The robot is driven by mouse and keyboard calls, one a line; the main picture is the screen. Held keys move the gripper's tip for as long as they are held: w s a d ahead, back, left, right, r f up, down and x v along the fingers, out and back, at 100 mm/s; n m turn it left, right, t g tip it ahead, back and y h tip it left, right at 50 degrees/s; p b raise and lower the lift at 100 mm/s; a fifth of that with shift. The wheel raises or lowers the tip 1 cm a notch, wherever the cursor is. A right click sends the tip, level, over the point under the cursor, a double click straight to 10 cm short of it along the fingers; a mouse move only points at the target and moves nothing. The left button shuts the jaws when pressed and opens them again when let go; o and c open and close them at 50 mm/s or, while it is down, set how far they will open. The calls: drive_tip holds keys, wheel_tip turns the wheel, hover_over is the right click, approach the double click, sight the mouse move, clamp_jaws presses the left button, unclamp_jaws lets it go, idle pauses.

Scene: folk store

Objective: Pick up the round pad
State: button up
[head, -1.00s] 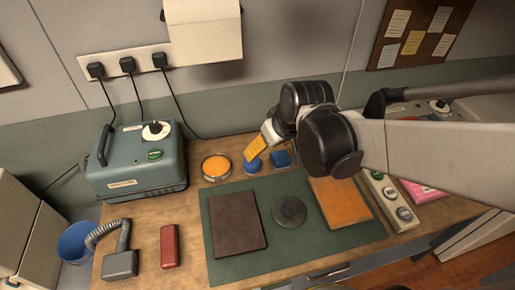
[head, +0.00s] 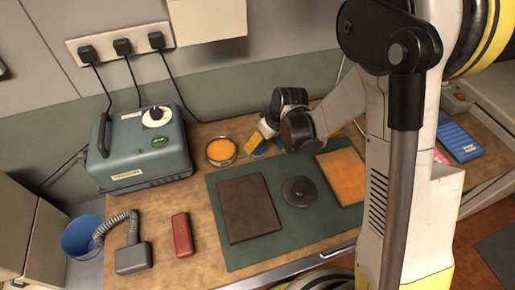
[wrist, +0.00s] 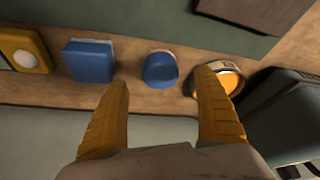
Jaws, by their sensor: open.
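The round blue pad (wrist: 160,70) lies on the wooden bench top. In the wrist view it shows just past and between the fingertips of my gripper (wrist: 164,82). The fingers are apart with nothing between them but the view of the pad, and I cannot tell their exact height above it. In the head view my gripper (head: 252,144) hangs over the back of the bench and largely hides the pad. A square blue pad (wrist: 89,61) lies to the left of the round one in the wrist view.
A round tin with orange contents (head: 221,151) stands close beside the round pad. A dark round disc (head: 300,191), a brown slab (head: 249,208) and an orange slab (head: 342,176) lie on the green mat (head: 280,249). A teal machine (head: 143,150) stands at left.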

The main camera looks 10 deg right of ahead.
drive_tip(key=b+x, duration=0.2)
drive_tip(key=x, duration=0.3)
drive_tip(key=shift+w+a+f, duration=0.15)
drive_tip(key=shift+c, duration=0.6)
drive_tip(key=c, duration=1.3)
drive_tip(key=shift+r, duration=0.2)
wheel_tip(320, 180, up, 4)
drive_tip(key=shift+r+p, duration=0.15)
drive_tip(key=shift+p, duration=0.85)
drive_tip(key=d+r+p, duration=0.1)
drive_tip(key=d+r, duration=0.1)
drive_tip(key=d, duration=0.2)
drive_tip(key=s+d+r+p, duration=0.1)
drive_tip(key=d+r, duration=0.1)
drive_tip(key=d, duration=0.1)
drive_tip(key=d+r+p, duration=0.1)
drive_tip(key=d+r, duration=0.1)
drive_tip(key=d, duration=0.2)
drive_tip(key=shift+s+d+r, duration=0.25)
drive_tip(key=shift+s+d, duration=0.05)
drive_tip(key=shift+s, duration=0.05)
drive_tip(key=shift+o, duration=1.3)
